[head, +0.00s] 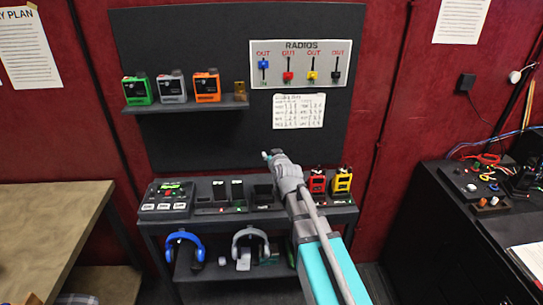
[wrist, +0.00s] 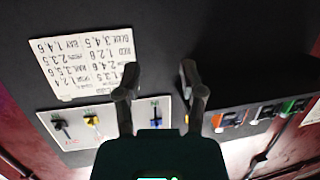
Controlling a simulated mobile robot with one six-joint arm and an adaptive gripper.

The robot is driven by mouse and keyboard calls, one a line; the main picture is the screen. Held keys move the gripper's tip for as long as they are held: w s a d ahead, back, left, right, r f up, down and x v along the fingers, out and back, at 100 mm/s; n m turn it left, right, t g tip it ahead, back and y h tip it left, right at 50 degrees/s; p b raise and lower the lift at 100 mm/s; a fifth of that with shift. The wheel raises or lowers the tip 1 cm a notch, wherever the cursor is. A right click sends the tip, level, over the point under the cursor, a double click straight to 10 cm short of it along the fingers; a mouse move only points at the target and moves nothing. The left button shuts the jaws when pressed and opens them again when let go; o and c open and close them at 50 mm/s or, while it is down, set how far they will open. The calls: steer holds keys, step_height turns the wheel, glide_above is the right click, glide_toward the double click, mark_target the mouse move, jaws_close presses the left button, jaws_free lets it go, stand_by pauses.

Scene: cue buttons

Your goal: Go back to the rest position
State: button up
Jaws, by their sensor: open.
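My gripper (head: 272,156) is at the end of my raised arm, in front of the dark board and above the equipment table. In the wrist view my gripper (wrist: 157,82) has its two fingers spread apart, with nothing seen between them. The wrist view is turned upside down. The white RADIOS panel (head: 300,49) is above my gripper in the head view, with blue, red, yellow and black tags. The blue tag sits higher than the other three. The panel (wrist: 78,140) is partly hidden behind my gripper in the wrist view.
The shelf (head: 190,106) holds green, grey and orange devices. The equipment table (head: 270,218) below carries a button box (head: 166,196), chargers, and red and yellow radios (head: 342,180). Headphones hang beneath. A wooden table (head: 45,225) is left, and a black desk (head: 445,230) is right.

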steer(key=s+d+f+g+h, duration=0.1)
steer(key=s+d+f+g, duration=0.2)
steer(key=s, duration=0.6)
steer(key=s+d+f+m+g, duration=0.1)
steer(key=s+d+f+g, duration=0.2)
steer(key=s+f+g, duration=0.3)
steer(key=s+d+f+m+g+h, duration=0.1)
steer(key=s+d+f+g, duration=0.3)
steer(key=s, duration=0.9)
steer(key=shift+f+g+h, duration=0.3)
steer(key=shift+f+g, duration=0.15)
steer(key=shift+g, duration=0.45)
